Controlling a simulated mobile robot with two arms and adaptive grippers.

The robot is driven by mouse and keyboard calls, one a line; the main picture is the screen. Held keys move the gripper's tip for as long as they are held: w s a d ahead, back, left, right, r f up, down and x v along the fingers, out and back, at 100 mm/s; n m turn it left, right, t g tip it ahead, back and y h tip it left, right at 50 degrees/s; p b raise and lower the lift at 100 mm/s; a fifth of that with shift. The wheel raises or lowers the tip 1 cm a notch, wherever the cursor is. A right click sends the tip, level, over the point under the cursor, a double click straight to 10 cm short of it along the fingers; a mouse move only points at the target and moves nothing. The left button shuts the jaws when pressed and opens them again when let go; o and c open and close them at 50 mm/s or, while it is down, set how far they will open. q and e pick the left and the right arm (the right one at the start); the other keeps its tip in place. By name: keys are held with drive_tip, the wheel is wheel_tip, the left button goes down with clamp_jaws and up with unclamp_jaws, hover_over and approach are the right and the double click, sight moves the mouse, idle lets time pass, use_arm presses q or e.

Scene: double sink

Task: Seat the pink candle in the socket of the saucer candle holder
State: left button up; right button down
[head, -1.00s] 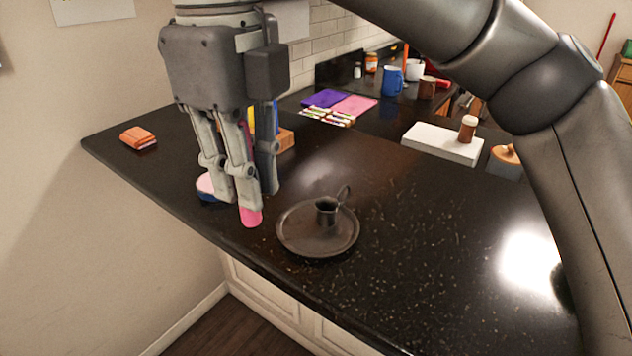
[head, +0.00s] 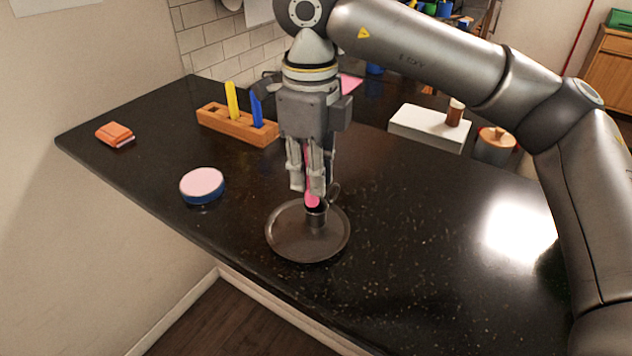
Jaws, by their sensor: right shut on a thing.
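My right gripper (head: 308,188) points straight down and is shut on the pink candle (head: 311,199). The candle is upright, with its upper part hidden between the fingers. The dark metal saucer candle holder (head: 290,246) stands on the counter near its front edge. Its socket (head: 317,217) rises in the middle, with a ring handle behind on the right. The candle's lower end is at the socket's mouth. I cannot tell whether it is inside or just above or in front of the rim. My left gripper is not in view.
A round pink-topped, blue-sided tin (head: 202,184) lies left of the holder. A wooden block (head: 237,126) with yellow and blue upright pieces stands behind. An orange item (head: 115,134) lies far left. A white box (head: 430,127) is at back right. The counter right of the holder is clear.

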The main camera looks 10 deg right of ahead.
drive_tip(key=shift+w+d+f, duration=0.2)
drive_tip(key=shift+d+f, duration=0.1)
drive_tip(key=shift+f, duration=0.15)
wheel_tip(320, 180, down, 2)
drive_tip(key=shift+w+d+f+p, duration=0.15)
drive_tip(key=shift+f+p, duration=0.1)
drive_tip(key=shift+p, duration=0.15)
drive_tip(key=shift+f, duration=0.45)
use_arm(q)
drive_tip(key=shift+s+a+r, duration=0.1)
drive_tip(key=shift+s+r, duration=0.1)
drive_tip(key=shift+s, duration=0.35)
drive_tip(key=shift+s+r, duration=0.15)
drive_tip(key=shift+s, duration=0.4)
use_arm(e)
drive_tip(key=shift+f, duration=0.15)
drive_tip(key=c, duration=1.7)
unclamp_jaws()
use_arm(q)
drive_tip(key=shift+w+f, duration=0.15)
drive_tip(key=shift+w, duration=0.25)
